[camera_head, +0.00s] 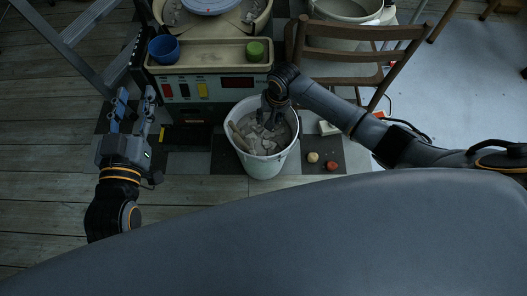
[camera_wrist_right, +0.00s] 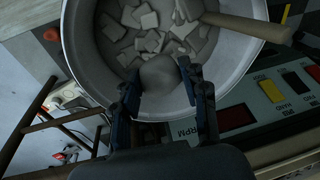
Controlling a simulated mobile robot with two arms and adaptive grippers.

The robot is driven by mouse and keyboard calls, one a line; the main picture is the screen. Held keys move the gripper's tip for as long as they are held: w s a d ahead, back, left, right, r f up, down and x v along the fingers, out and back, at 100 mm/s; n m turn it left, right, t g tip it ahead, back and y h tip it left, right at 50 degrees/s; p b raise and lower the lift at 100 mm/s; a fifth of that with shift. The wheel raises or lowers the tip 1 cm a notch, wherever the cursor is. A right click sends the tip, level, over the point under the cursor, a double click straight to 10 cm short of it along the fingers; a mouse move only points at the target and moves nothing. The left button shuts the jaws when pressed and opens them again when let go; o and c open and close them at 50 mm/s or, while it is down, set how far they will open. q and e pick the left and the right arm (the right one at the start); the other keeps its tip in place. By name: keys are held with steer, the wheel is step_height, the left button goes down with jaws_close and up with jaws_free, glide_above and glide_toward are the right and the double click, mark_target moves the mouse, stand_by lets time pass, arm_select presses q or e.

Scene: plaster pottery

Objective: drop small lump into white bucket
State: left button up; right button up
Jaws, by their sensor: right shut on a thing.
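The white bucket (camera_head: 265,164) stands on the floor in front of the pottery machine and holds several pale broken pieces and a wooden-handled tool. In the right wrist view the bucket's rim (camera_wrist_right: 77,50) curves around the pieces. My right gripper (camera_head: 270,110) is above the bucket. In the wrist view my right gripper (camera_wrist_right: 163,88) is shut on a small grey-brown lump (camera_wrist_right: 158,74), seen over the bucket's near inner wall. My left gripper (camera_head: 132,112) is open and empty, left of the machine.
The machine's panel (camera_head: 215,88) stands behind the bucket, with a blue cup (camera_head: 164,48) and a green cup (camera_head: 255,51) on its tray. A wooden chair (camera_head: 345,65) is at the right. Two small balls, one tan (camera_head: 313,157) and one red (camera_head: 331,165), lie on the floor.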

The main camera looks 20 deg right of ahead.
arm_select(q)
steer(key=shift+d+r+t+h, duration=0.1)
steer(key=shift+r+t+h, duration=0.2)
steer(key=shift+r, duration=0.45)
arm_select(e)
steer(key=shift+f, duration=0.1)
steer(key=o, duration=1.3)
steer(key=shift+c, duration=0.2)
step_height(320, 180, up, 12)
steer(key=s+d, duration=0.1)
steer(key=shift+s+d, duration=0.2)
steer(key=shift+s, duration=0.05)
steer(key=shift+f, duration=0.1)
